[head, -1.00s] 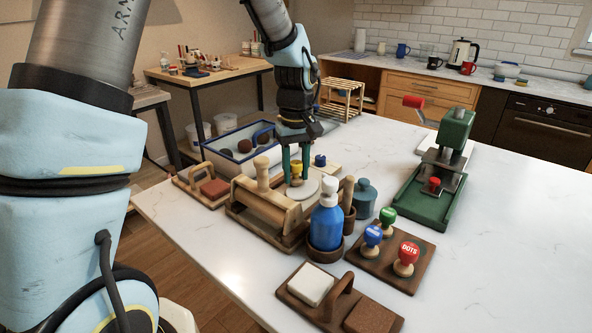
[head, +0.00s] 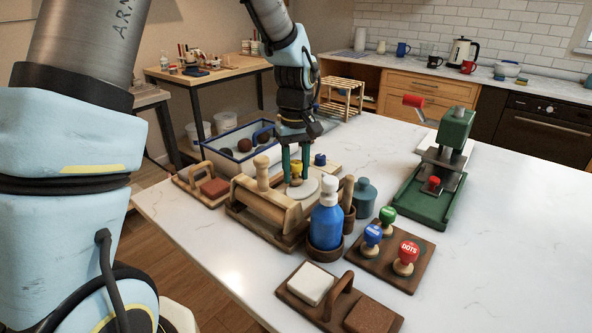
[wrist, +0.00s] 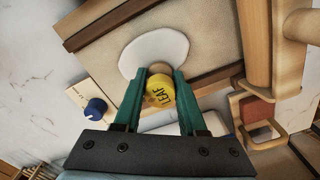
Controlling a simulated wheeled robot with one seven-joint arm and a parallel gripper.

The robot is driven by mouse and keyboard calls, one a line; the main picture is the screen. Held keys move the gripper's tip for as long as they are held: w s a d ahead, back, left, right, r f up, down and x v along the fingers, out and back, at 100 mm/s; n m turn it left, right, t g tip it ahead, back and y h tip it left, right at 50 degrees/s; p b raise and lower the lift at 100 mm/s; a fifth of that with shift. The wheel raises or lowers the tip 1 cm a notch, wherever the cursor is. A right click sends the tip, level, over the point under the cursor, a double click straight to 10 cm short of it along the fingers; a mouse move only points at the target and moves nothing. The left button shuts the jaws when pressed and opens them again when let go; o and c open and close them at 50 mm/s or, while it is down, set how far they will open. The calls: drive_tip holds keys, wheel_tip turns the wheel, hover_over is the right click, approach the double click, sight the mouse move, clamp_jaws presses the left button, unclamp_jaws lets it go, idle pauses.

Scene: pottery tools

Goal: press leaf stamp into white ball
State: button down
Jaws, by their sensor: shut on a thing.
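The yellow leaf stamp (wrist: 159,94), with LEAF printed on its top, is held between the green fingers of my gripper (wrist: 160,76). In the head view, my gripper (head: 295,172) is shut on the stamp (head: 296,169) and points down. The white clay (wrist: 153,52) appears as a flat, rounded disc on a board. It also shows in the head view (head: 304,188), at the stamp's foot. The stamp's lower end is over the disc's near edge in the wrist view. I cannot tell whether it touches the clay.
A rack with red, blue and green stamps (head: 403,259) is at the right front. A green press (head: 437,180) stands farther right. Bare countertop lies between them.

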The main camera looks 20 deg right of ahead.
drive_tip(key=shift+r+p, duration=2)
drive_tip(key=shift+r, duration=0.85)
